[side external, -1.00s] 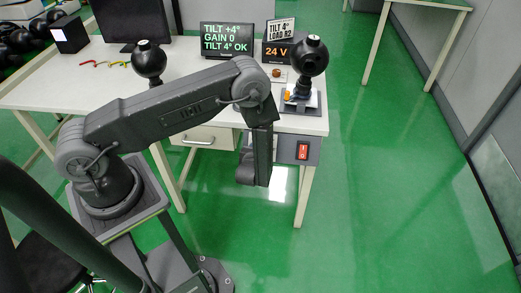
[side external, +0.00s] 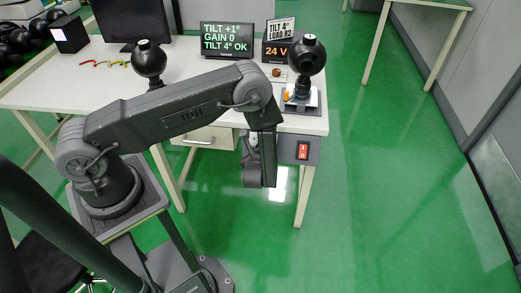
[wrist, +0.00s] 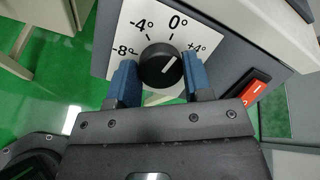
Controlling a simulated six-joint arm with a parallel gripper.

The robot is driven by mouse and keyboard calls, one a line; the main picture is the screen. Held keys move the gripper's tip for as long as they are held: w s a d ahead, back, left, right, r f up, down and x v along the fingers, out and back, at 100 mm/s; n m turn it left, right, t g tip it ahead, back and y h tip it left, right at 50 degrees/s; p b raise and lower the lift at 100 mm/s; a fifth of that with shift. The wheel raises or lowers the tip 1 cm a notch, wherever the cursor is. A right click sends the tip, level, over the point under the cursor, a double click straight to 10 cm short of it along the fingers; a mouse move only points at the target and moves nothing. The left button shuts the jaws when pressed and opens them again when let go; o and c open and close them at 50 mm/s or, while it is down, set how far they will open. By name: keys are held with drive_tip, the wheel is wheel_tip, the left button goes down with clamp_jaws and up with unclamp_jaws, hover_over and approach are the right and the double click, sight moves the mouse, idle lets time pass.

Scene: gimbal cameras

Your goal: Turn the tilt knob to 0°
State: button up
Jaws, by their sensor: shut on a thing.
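The black tilt knob (wrist: 161,66) sits on a white dial plate (wrist: 122,30) marked -8°, -4°, 0° and +4°. Its white pointer line points up and right, a little to the +4° side of 0°. My gripper (wrist: 162,78) is shut on the knob, one blue finger on each side. In the side external view my wrist hides the knob at the desk's front. The display (side external: 227,40) there reads TILT +1°, GAIN 0 and TILT 4° OK. A black ball-shaped camera (side external: 306,56) stands on its mount at the desk's right corner.
A red rocker switch (side external: 303,150) is on the panel right of my gripper; it also shows in the wrist view (wrist: 255,93). A 24 V unit (side external: 277,51) and a second black ball camera (side external: 149,59) stand on the white desk (side external: 110,88). Green floor (side external: 385,190) lies open to the right.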

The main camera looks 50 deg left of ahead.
drive_tip(key=shift+n, duration=0.9)
drive_tip(key=o, duration=0.9)
drive_tip(key=shift+d, duration=0.1)
drive_tip(key=v, duration=1.3)
drive_tip(key=shift+s+d+r, duration=0.15)
drive_tip(key=shift+s+d, duration=0.05)
drive_tip(key=shift+d, duration=0.1)
